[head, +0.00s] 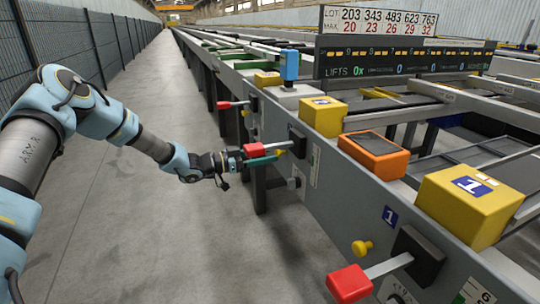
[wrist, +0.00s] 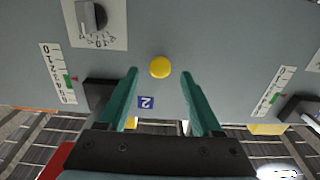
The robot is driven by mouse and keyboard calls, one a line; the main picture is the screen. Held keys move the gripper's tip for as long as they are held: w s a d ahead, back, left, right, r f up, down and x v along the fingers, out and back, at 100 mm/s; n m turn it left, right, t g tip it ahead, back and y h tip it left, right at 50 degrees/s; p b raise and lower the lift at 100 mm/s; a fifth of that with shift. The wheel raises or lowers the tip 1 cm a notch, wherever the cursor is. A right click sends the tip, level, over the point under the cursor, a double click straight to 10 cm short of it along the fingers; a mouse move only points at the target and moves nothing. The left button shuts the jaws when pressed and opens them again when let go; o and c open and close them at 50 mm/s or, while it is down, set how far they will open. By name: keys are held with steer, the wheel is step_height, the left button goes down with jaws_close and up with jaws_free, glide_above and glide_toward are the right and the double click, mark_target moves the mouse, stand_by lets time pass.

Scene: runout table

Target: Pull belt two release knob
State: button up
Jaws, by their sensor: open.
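The yellow knob of belt two (wrist: 160,67) is round and sits on the grey panel in the wrist view, beside a blue label with a 2 (wrist: 146,102). My gripper (wrist: 160,72) is open, with one teal finger on each side of the knob and a visible gap to each. No contact shows. In the head view my gripper (head: 276,154) is at the panel beside a red lever handle (head: 257,149), and the knob (head: 281,152) is mostly hidden by the fingers.
A grey dial (wrist: 92,17) and scales flank the knob on the panel. The red handle (wrist: 55,160) shows at the wrist view's lower left. Belt one's yellow knob (head: 362,247) and red lever handle (head: 348,284) are nearer in the head view. The floor aisle (head: 120,190) is clear.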

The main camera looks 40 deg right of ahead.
steer(key=shift+x, duration=0.95)
jaws_close()
